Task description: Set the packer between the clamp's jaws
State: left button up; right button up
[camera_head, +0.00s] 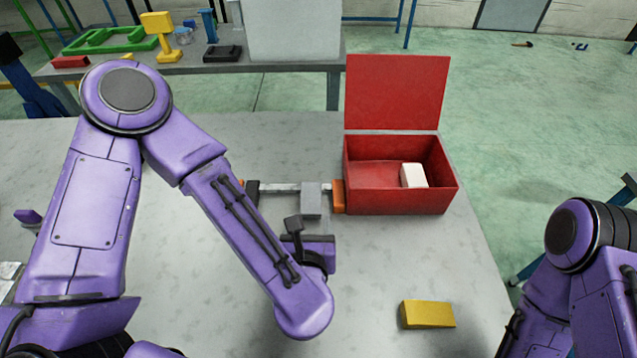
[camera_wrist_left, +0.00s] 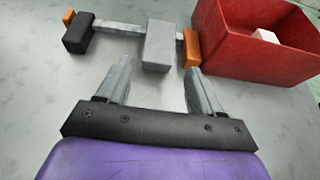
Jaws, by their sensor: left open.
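The clamp lies on the grey table left of the red box, with a pale bar, a black jaw (camera_head: 252,193), a grey block-shaped jaw (camera_head: 311,199) and an orange end piece (camera_head: 338,196). In the left wrist view, a clear gap shows along the bar between the black jaw (camera_wrist_left: 78,32) and the grey jaw (camera_wrist_left: 158,46). Two loose blocks show, and I cannot tell which is the packer: a white block (camera_head: 413,175) inside the box and a yellow block (camera_head: 427,314) near the front. My left gripper (camera_wrist_left: 157,80) is open and empty, on the near side of the clamp. My right gripper is out of view.
The red box (camera_head: 400,201) stands with its lid (camera_head: 397,93) raised, close to the clamp's orange end. A back bench (camera_head: 200,68) holds a green frame (camera_head: 105,40), a yellow stand and other items. The table between the clamp and yellow block is clear.

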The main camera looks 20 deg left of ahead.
aim_at(311, 202)
pick_arm(q)
jog(key=shift+w+a+f+b, duration=0.25)
jog(key=shift+w+f+b, duration=0.35)
jog(key=shift+f+b, duration=0.2)
jog(key=shift+w+a+r, duration=0.1)
jog(key=shift+w+a, duration=0.3)
jog(key=shift+w, duration=0.3)
jog(key=x, duration=0.3)
jog(key=b+x, duration=0.1)
jog(key=x, duration=0.1)
jog(key=shift+w+d+f, duration=0.2)
jog(key=shift+w+f, duration=0.05)
jog(key=shift+w+a, duration=0.15)
jog(key=shift+w, duration=0.1)
grip_shut()
jog(key=shift+r, duration=0.1)
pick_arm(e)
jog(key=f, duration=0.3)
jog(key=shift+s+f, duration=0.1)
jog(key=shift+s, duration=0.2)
